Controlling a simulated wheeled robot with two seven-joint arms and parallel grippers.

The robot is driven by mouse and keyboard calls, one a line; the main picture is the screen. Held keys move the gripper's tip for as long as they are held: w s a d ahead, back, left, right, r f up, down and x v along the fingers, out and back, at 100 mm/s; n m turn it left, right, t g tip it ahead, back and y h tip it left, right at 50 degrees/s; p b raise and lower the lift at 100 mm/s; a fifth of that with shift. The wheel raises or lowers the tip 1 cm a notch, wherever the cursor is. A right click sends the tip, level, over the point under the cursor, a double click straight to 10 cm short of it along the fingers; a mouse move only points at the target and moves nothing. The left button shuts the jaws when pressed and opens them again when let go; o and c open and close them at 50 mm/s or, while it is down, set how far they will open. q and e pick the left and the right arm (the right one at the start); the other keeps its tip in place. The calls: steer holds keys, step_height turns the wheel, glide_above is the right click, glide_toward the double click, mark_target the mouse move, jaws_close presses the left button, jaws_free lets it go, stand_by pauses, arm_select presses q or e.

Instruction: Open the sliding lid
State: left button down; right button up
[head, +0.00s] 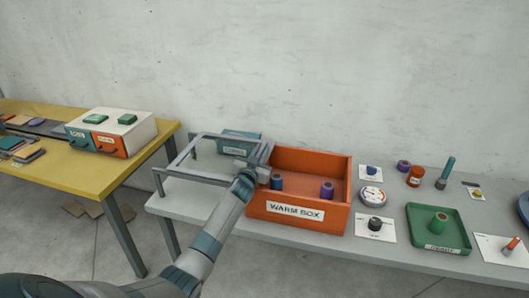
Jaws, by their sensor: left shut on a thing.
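The orange warm box (335,215) stands on the grey table, its top uncovered, with a blue spool (277,182) and a purple spool (327,190) inside. A grey open frame (190,152) extends from the box's left side at rim height, on thin legs. It looks like the sliding lid with its rails; I cannot tell one from the other. My left gripper (259,160) is at the box's left rim, at the frame's right end, shut on what looks like the lid's handle. The fingers largely hide the grip. My right gripper is out of view.
A teal box (240,143) stands behind the frame. A yellow table (100,174) with a white drawer unit (130,130) is at left.

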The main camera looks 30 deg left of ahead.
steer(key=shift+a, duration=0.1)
arm_select(q)
steer(key=c, duration=1.7)
jaws_free()
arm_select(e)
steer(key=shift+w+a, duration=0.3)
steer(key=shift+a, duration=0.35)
arm_select(q)
steer(key=shift+s, duration=0.15)
